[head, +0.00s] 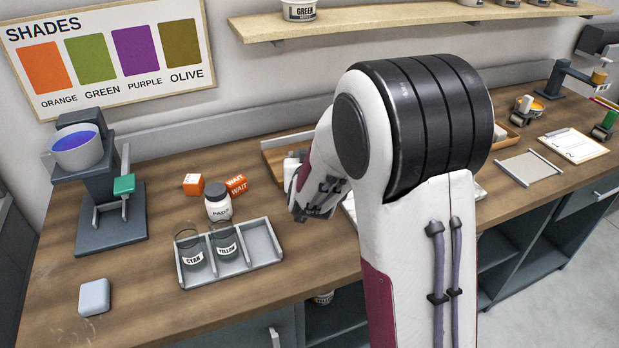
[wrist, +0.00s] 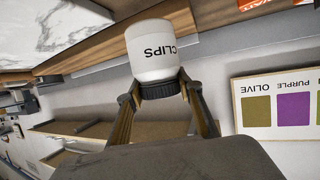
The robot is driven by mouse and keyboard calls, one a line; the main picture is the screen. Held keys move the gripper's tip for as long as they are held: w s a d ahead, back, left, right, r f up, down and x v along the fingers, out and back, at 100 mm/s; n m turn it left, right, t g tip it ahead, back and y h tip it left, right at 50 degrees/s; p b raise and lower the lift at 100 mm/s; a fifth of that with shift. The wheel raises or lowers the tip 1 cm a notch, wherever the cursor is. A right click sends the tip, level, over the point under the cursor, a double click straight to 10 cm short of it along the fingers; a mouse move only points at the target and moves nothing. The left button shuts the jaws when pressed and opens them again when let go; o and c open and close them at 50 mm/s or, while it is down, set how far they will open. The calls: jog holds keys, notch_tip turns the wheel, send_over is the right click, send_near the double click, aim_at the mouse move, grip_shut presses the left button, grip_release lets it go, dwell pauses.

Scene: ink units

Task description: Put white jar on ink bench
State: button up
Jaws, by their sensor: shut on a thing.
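A white jar (wrist: 153,50) marked CLIPS, with a black lid, is held in the wrist view. My gripper (wrist: 160,92) is shut on the jar at its lid. The wrist view is upside down, and the jar hangs upright below the fingers. In the head view my own arm hides the gripper. The wooden bench (head: 150,280) runs across the head view. Whether the jar touches any surface, I cannot tell. A second white jar (head: 217,207) with a dark lid, marked PASTE, stands on the bench behind the grey tray.
A grey tray (head: 267,267) holds cyan and yellow beakers. Orange WAIT boxes (head: 236,185) lie behind it. A grey stand with a blue-filled cup (head: 76,152) is at left. A pale block (head: 94,297) lies at front left. A marble slab (wrist: 65,28) shows in the wrist view.

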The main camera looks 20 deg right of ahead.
jog(key=shift+f, duration=1.5)
jog(key=shift+f, duration=0.1)
jog(key=shift+f, duration=1.75)
jog(key=o, duration=1.2)
jog(key=shift+f, duration=0.15)
jog(key=shift+r, duration=0.2)
jog(key=v, duration=1.2)
